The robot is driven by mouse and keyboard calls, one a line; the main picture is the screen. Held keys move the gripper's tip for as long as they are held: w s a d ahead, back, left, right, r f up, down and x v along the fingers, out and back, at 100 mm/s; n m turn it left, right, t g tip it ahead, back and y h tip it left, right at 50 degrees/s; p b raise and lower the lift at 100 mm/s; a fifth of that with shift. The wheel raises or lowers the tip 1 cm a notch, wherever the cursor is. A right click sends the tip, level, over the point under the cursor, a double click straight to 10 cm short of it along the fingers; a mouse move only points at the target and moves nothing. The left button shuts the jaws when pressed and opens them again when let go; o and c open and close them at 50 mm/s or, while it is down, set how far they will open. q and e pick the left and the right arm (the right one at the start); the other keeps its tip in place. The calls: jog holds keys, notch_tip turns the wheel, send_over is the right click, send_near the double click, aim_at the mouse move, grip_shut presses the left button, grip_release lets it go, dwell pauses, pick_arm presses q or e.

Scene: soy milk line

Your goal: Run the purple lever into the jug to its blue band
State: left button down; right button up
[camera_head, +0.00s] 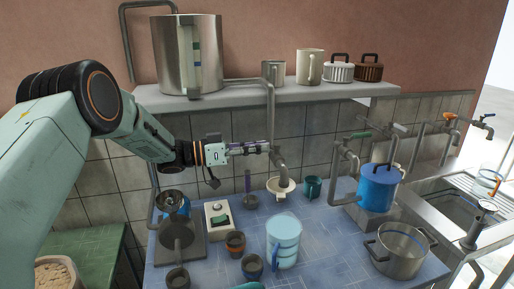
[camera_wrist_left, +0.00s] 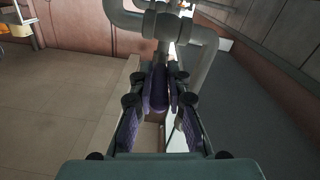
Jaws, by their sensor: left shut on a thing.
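My left gripper (camera_head: 258,147) reaches in from the left and is shut on the purple lever (camera_wrist_left: 159,88), at a grey vertical pipe (camera_head: 270,115). In the left wrist view the gripper (camera_wrist_left: 160,98) has the lever between its fingertips, just below the pipe fittings. In the head view the fingers mostly hide the lever. A pale blue jug (camera_head: 284,232) with bands and a blue handle stands upright on the blue table, in front of the pipe's outlet. I cannot tell its fill level. My right gripper is not in view.
A white funnel-like cup (camera_head: 281,188) sits under the pipe's outlet. A blue lidded pot (camera_head: 378,190) and a steel pot (camera_head: 402,250) stand to the right. Brown cups (camera_head: 235,243), a white switch box (camera_head: 219,216) and a burner crowd the left. A shelf (camera_head: 240,97) runs above my gripper.

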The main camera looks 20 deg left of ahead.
pick_arm(q)
jog(key=c, duration=1.3)
grip_release()
jog(key=v, duration=1.2)
jog(key=shift+a, duration=0.1)
